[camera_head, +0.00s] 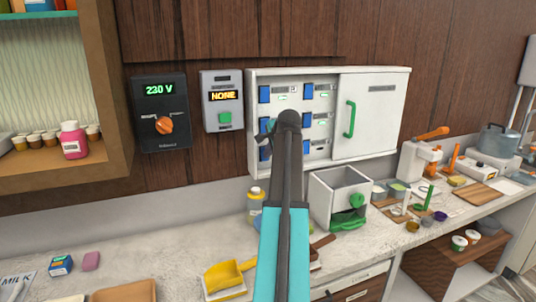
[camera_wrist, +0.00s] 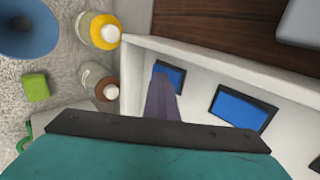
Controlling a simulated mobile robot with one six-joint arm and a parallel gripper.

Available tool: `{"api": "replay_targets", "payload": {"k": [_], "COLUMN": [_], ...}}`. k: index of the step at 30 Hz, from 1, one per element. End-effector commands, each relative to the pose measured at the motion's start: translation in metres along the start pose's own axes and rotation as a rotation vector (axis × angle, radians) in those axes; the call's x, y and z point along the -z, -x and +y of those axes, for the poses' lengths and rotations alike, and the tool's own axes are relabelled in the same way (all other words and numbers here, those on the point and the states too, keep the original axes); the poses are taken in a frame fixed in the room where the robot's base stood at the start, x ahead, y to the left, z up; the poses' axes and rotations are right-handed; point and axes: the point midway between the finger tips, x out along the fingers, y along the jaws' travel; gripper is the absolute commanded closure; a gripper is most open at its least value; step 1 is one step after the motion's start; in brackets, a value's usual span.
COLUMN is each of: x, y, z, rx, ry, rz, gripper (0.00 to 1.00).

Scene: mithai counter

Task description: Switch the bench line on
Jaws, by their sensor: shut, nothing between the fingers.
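A white switch panel (camera_head: 376,83) hangs on the wooden wall. Its left part is uncovered and holds two columns of blue rocker switches (camera_head: 307,91) with small labels too small to read. Its right part is behind a white cover with a green handle (camera_head: 350,119). My gripper (camera_wrist: 161,88) is shut and empty. In the wrist view its fingers overlap the lower part of a blue switch (camera_wrist: 170,72) nearest the panel's corner; I cannot tell whether they touch. A second blue switch (camera_wrist: 243,108) lies beside it.
Left of the panel are a grey box reading NONE with a green button (camera_head: 225,118) and a black 230 V unit with an orange knob (camera_head: 164,125).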

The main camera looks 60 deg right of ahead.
Motion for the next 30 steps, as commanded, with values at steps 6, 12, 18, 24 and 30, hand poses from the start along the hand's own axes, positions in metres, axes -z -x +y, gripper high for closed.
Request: {"api": "replay_targets", "payload": {"k": [6,12,18,24,30], "x": [-0.003,-0.005,-0.009,-0.007,-0.009], "y": [0.004,0.015,0.029,0.050,0.073], "z": [0.001,0.009,0.019,0.019,0.018], "rx": [0.003,0.002,0.001,0.003,0.003], "ry": [0.001,0.000,0.001,0.001,0.003], "rz": [-0.002,-0.001,-0.002,-0.001,-0.002], "gripper": [1.00,1.00,1.00,1.00,1.00]}}
